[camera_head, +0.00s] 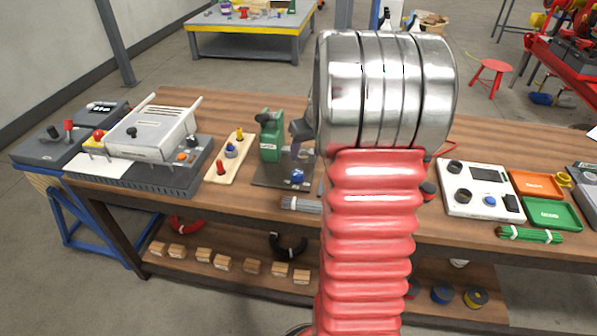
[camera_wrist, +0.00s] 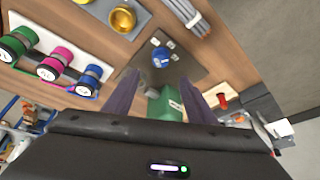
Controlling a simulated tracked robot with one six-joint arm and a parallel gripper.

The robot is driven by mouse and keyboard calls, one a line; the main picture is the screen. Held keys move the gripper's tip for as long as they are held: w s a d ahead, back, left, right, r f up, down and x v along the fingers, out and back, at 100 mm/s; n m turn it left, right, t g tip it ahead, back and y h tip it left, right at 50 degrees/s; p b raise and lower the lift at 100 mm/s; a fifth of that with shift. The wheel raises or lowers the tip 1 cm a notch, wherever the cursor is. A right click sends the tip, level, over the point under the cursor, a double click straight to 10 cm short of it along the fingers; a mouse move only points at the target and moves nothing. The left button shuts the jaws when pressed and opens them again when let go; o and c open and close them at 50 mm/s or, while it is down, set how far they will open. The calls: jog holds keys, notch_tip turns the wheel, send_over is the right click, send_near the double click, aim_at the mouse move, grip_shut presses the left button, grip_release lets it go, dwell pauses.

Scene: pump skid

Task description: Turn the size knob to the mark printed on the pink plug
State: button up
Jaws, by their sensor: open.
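In the wrist view a pink plug (camera_wrist: 54,64) lies between a green one (camera_wrist: 16,44) and a blue one (camera_wrist: 90,80) on a white holder. Its pale end face carries a dark print too small to read. A blue knob (camera_wrist: 161,57) sits on a dark plate beside a green device (camera_wrist: 166,104); it also shows in the head view (camera_head: 298,177). I cannot tell for sure that this is the size knob. My gripper (camera_wrist: 167,84) is open above the green device, its two dark purple fingers apart and nothing between them. In the head view my arm hides most of it and the pink plug.
A wooden board with colored pegs (camera_head: 230,157) and a grey machine (camera_head: 152,130) stand left of the green device. Grey rods (camera_head: 300,204) lie at the front edge. A white panel (camera_head: 457,200) and orange (camera_head: 536,184) and green trays (camera_head: 550,214) stand right.

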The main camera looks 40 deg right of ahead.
aim_at(298, 173)
jog(key=x, duration=1.3)
jog(key=c, duration=0.9)
jog(key=shift+a, duration=0.2)
jog(key=shift+c, duration=0.7)
jog(key=shift+d, duration=0.15)
